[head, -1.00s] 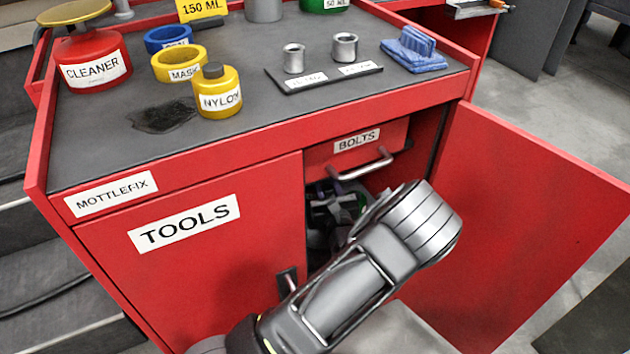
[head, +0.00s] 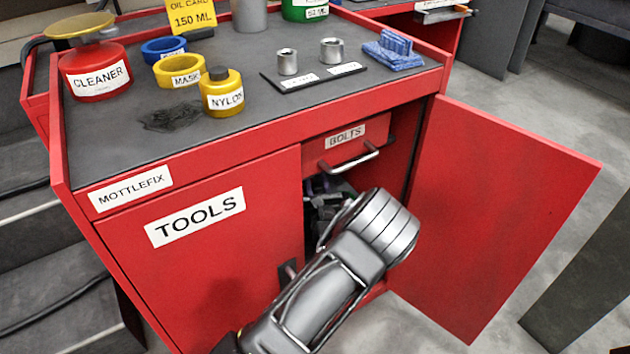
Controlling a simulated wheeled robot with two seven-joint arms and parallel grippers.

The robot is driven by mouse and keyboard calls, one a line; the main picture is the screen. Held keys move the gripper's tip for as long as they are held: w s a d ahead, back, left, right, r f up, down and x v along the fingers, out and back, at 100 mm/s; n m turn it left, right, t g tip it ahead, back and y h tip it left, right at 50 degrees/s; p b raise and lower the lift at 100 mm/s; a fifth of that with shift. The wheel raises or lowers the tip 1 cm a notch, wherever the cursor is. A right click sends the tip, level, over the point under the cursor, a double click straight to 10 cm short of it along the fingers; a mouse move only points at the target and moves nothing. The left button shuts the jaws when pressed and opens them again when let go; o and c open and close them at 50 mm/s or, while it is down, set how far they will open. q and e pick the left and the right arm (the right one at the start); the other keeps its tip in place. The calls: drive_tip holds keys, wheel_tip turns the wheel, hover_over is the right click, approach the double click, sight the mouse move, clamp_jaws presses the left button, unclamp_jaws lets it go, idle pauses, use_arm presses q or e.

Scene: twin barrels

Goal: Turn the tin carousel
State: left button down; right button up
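I cannot make out a tin carousel for certain. Dark, partly purple and green shapes (head: 322,200) show in the open right half of the red cabinet (head: 230,270), largely hidden behind my arm. My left arm comes up from the bottom, left of the middle, and its thick grey wrist is in front of this opening. Its fingers cannot be told apart from the dark shapes, so I cannot see whether the gripper is open or holds anything. My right gripper is not in view.
The right cabinet door (head: 500,210) stands open. The BOLTS drawer (head: 345,145) is above the opening. On top are a CLEANER tin (head: 97,72), a yellow NYLON bottle (head: 222,95), a MASK tape roll (head: 180,70), two metal sockets (head: 331,50) and a blue cloth (head: 393,50).

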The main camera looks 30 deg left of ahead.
sight(318, 191)
use_arm(q)
drive_tip(key=c, duration=1.1)
unclamp_jaws()
drive_tip(key=shift+s, duration=0.15)
drive_tip(key=shift+s+d, duration=0.2)
drive_tip(key=shift+d, duration=0.05)
drive_tip(key=p+v, duration=0.2)
drive_tip(key=v, duration=0.4)
drive_tip(key=shift+s+p, duration=0.15)
drive_tip(key=shift+p, duration=0.25)
drive_tip(key=shift+s+d, duration=0.3)
